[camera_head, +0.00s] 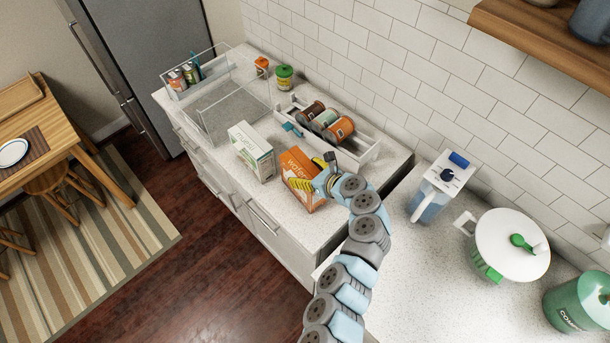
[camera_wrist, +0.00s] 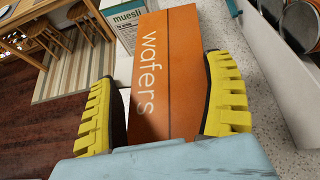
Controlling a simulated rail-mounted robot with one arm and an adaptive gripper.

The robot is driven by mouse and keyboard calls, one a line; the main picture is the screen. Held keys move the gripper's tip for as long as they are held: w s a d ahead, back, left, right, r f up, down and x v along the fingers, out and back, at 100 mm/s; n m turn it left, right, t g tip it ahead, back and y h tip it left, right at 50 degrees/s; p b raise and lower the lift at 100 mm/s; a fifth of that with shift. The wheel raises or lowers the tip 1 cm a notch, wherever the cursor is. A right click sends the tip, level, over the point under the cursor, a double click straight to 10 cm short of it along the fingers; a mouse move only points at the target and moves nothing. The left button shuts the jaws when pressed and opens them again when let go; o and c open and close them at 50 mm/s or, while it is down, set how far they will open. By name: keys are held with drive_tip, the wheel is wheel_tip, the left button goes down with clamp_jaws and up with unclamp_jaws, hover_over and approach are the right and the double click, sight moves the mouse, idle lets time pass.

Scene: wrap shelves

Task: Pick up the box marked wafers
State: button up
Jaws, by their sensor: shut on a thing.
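The orange wafers box (camera_head: 296,167) is on the light speckled counter in the head view, near the front edge. In the wrist view the box (camera_wrist: 168,70) fills the middle, its white word "wafers" readable. My gripper (camera_head: 318,182) has its yellow fingers on the box in the head view. In the wrist view the yellow fingers of my gripper (camera_wrist: 165,110) are on both sides of the box, shut on it. I cannot tell whether the box's bottom touches the counter.
A white and green muesli box (camera_head: 252,152) stands just left of the wafers box. Behind is a white tray (camera_head: 360,157) with several cans. A blue-and-white pitcher (camera_head: 438,188) and a white-lidded pot (camera_head: 512,245) stand on the right counter.

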drive_tip(key=r, duration=0.2)
drive_tip(key=s+r, duration=0.1)
drive_tip(key=shift+s+d+r, duration=0.1)
drive_tip(key=shift+d+r, duration=0.05)
drive_tip(key=shift+r, duration=0.2)
clamp_jaws()
drive_tip(key=s+r, duration=0.2)
drive_tip(key=s+r+b, duration=0.1)
drive_tip(key=s+r, duration=0.1)
drive_tip(key=shift+d+r, duration=0.1)
drive_tip(key=shift+r, duration=0.25)
drive_tip(key=s+r+p, duration=0.4)
drive_tip(key=s, duration=0.5)
drive_tip(key=shift+d, duration=0.1)
drive_tip(key=o, duration=0.7)
unclamp_jaws()
drive_tip(key=shift+d+r, duration=0.1)
drive_tip(key=shift+d, duration=0.05)
